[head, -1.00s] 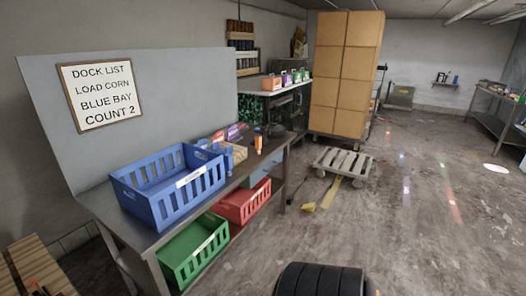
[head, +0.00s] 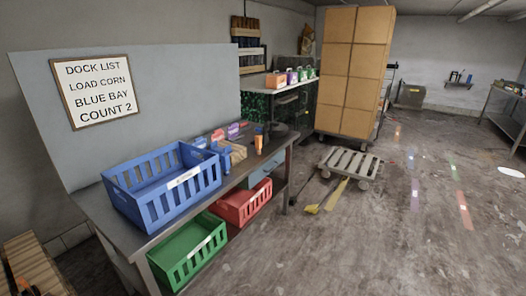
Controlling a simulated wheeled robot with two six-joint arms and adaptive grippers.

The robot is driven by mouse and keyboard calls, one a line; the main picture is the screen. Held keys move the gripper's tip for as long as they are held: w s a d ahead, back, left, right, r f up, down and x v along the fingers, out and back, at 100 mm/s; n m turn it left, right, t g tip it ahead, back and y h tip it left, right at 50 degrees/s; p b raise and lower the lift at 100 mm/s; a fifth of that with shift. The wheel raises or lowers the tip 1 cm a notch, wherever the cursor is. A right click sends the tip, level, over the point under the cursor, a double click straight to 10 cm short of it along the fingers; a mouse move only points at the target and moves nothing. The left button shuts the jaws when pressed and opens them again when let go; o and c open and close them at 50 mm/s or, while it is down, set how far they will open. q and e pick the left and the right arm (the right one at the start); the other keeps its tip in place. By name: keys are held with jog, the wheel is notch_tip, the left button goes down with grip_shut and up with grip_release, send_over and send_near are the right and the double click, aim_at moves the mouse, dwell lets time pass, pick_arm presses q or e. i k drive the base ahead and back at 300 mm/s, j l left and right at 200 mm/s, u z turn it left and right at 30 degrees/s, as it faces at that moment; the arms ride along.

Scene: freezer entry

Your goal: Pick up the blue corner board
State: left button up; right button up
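I cannot pick out a blue corner board for certain in the head view. Small blue items (head: 224,160) stand on the grey workbench (head: 125,240), just behind the blue crate (head: 160,208); their exact shape is too small to tell. The blue crate has slatted walls and a white label, and looks empty from here. A framed sign (head: 98,91) on the grey panel reads "DOCK LIST LOAD CORN BLUE BAY COUNT 2".
A green crate (head: 190,255) and a red crate (head: 243,203) sit beneath the workbench top. A low pallet (head: 350,163) on wheels stands on the floor before stacked cartons (head: 353,75). The floor at right is mostly clear.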

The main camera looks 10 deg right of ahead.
aim_at(215, 148)
jog(key=i+l+z, duration=0.35)
jog(key=i, duration=0.2)
jog(key=i+z, duration=0.35)
jog(key=i, duration=0.2)
jog(key=i+u, duration=0.25)
jog(key=u, duration=0.15)
jog(key=i+l+u, duration=0.15)
jog(key=u, duration=0.25)
jog(key=i+l+u, duration=0.25)
jog(key=u, duration=0.15)
jog(key=i+l+u, duration=0.35)
jog(key=k+j, duration=0.1)
